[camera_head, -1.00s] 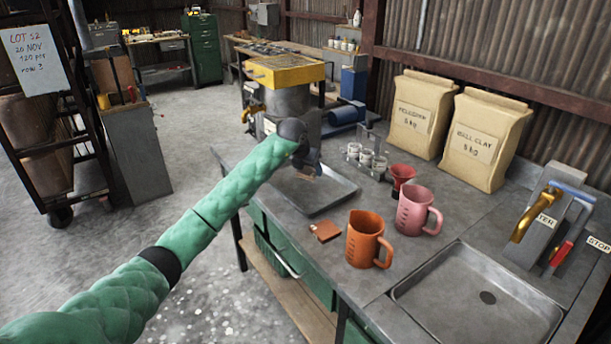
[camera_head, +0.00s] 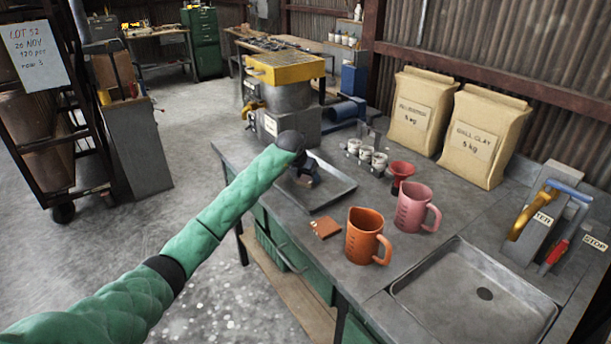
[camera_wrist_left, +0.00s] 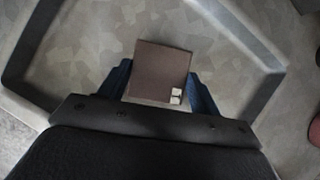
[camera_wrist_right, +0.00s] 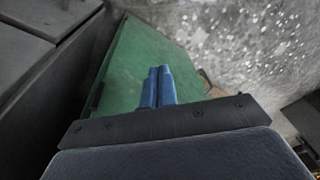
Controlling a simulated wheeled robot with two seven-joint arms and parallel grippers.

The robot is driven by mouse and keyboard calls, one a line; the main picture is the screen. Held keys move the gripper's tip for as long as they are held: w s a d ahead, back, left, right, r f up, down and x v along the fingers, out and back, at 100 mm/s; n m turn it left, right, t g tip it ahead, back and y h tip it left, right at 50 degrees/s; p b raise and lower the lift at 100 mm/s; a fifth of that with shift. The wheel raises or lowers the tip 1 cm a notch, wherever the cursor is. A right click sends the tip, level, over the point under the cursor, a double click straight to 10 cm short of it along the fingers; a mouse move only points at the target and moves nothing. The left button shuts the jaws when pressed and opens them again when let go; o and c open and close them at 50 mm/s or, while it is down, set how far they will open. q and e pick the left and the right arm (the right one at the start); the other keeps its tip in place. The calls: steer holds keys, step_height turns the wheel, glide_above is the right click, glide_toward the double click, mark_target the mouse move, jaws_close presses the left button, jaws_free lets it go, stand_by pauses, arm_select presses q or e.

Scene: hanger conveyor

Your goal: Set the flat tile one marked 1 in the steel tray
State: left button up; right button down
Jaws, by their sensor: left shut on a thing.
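My left gripper (camera_head: 304,180) is shut on a flat brown tile (camera_wrist_left: 163,70), which shows between its blue fingers in the left wrist view. The tile has two small pale marks near one corner, too small to read. The gripper holds it within the outline of the steel tray (camera_head: 334,194), whose raised rim (camera_wrist_left: 247,38) surrounds it in the left wrist view. I cannot tell if the tile touches the tray floor. Another orange-brown tile (camera_head: 325,228) lies on the bench just in front of the tray. My right gripper (camera_wrist_right: 158,86) is shut and empty, facing a green panel.
An orange jug (camera_head: 364,238), a pink jug (camera_head: 411,208) and a red funnel cup (camera_head: 401,172) stand right of the tray. Small white jars (camera_head: 366,154) in a rack are behind it. A yellow-topped machine (camera_head: 285,70) stands beyond.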

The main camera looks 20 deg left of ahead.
arm_select(q)
steer(key=o, duration=1.2)
steer(key=shift+c, duration=0.2)
arm_select(e)
steer(key=shift+r, duration=0.2)
arm_select(q)
steer(key=shift+r, duration=0.1)
steer(key=shift+s+r, duration=0.2)
steer(key=shift+r, duration=0.05)
steer(key=shift+s+a+r+b, duration=0.1)
steer(key=shift+s+r+b, duration=0.25)
steer(key=shift+r, duration=0.1)
steer(key=b+v, duration=0.1)
steer(key=v, duration=0.2)
steer(key=shift+r, duration=0.1)
steer(key=b+v, duration=0.1)
steer(key=v, duration=0.6)
steer(key=shift+b, duration=0.35)
arm_select(e)
steer(key=shift+a+r+t+y, duration=0.15)
steer(key=shift+a+t+y, duration=0.3)
steer(key=shift+a, duration=0.9)
